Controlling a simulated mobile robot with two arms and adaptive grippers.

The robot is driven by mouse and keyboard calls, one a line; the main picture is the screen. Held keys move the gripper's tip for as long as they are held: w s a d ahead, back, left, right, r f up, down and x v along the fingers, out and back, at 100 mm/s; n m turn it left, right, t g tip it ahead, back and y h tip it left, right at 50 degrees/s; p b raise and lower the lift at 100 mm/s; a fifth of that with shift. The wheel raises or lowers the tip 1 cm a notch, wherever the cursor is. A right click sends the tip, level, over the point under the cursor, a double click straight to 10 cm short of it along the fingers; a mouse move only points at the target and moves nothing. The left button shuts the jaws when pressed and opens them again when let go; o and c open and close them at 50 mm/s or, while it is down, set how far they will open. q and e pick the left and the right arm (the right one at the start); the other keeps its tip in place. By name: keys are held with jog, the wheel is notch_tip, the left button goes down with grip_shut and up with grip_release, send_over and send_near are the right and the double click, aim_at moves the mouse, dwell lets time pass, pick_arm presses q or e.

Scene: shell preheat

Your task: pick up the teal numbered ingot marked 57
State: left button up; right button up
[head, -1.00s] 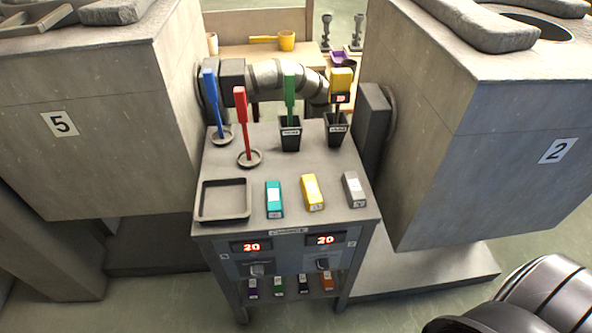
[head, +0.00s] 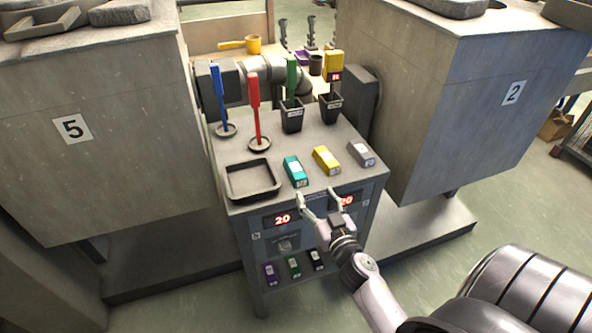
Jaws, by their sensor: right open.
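The teal ingot (head: 295,170) lies on the grey stand's top (head: 225,148), between the square black tray and the yellow ingot. It has a pale label on top and a mark on its front end that is too small to read. My right gripper (head: 318,198) is open and empty at the stand's front edge, in front of the teal and yellow ingots and apart from them. Its fingers point toward the ingots. My left gripper is not in view.
A yellow ingot (head: 327,159) and a grey ingot (head: 361,153) lie to the right. An empty black tray (head: 253,181) is at the left. Blue (head: 218,95) and red (head: 254,110) tools stand behind, near black cups (head: 292,117). Large blocks flank the stand. Several ingots sit on the lower shelf.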

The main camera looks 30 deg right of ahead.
send_near(295, 167)
jog(key=x, duration=0.3)
jog(key=d+x, duration=0.1)
jog(key=x, duration=0.1)
jog(key=shift+s+f, duration=0.2)
jog(key=shift+f, duration=0.15)
jog(key=x, duration=0.3)
jog(key=a+x, duration=0.1)
jog(key=x, duration=0.1)
jog(key=shift+w+r+p, duration=0.2)
jog(key=shift+w+p, duration=0.05)
jog(key=shift+p, duration=0.1)
jog(key=shift+r, duration=0.1)
jog(key=shift+c, duration=0.4)
grip_shut()
